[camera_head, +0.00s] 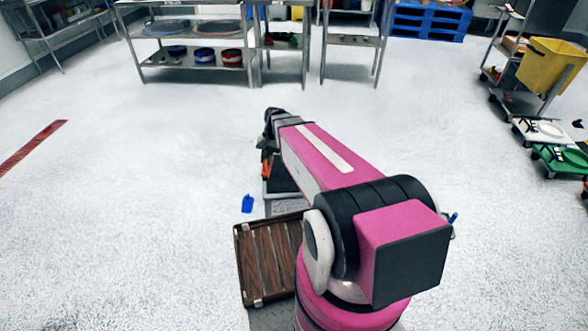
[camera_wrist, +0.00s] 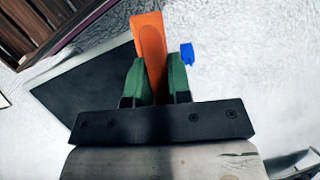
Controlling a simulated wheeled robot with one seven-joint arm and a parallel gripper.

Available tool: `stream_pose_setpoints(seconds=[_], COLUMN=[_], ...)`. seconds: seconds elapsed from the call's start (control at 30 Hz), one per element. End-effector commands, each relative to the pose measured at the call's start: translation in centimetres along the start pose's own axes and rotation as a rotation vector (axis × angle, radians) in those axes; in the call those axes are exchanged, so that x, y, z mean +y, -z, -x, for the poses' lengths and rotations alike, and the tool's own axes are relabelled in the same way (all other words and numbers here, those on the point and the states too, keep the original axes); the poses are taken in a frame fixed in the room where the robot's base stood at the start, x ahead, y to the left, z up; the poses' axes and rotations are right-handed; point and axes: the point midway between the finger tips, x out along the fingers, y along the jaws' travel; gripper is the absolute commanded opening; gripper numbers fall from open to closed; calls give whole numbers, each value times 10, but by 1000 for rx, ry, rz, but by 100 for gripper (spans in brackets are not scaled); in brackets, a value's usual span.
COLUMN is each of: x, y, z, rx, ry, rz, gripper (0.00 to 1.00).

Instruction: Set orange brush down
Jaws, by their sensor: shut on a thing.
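The orange brush (camera_wrist: 150,35) shows in the wrist view as a flat orange piece between the two green fingers of my gripper (camera_wrist: 156,72). My gripper is shut on it. Its lower part is hidden between the fingers. Most of my gripper is hidden there by the arm. In the wrist view the dark flat surface (camera_wrist: 85,88) lies behind and left of the brush; whether the brush touches it cannot be told.
A brown slatted wooden tray (camera_head: 240,262) is at the lower left of my arm. A small blue object (camera_head: 247,204) lies on the pale floor near it. Metal shelves (camera_head: 195,72) stand at the back. A yellow bin (camera_head: 555,65) is at the right.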

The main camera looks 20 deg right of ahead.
Motion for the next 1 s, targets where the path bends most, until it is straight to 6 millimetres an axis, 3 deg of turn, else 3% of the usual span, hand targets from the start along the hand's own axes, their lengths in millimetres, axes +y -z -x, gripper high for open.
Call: stream_pose_setpoints(seconds=[0.17, 0.6, 0.83, 1.0], x=[3, 31, 38, 42], y=[22, 116, 131, 139], z=[-3, -14, -20, -39], rx=[0, 0, -1, -1], ry=[3, 2, 2, 1], rz=[-8, -6, -5, -5], gripper=[0, 0, 0, 0])
